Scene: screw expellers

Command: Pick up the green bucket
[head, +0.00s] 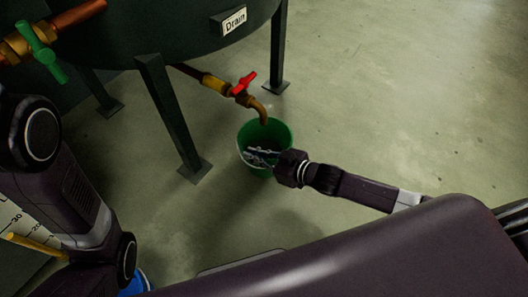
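The green bucket (274,133) stands upright on the floor under the curved spout of a drain tap (255,104). My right gripper (260,155) reaches in from the right. Its grey fingers show over the near side of the bucket, by the rim and the thin handle. They are too small to tell whether they are open, shut or touching the bucket. The gripper covers part of the bucket's near right side. My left arm is at the left of the head view, but its gripper is out of sight.
A dark tank with a "Drain" sign (234,20) stands on legs (170,115) left of and behind the bucket. The tap has a red handle (244,83). A green-handled valve (40,48) is at the upper left. The floor to the right is clear.

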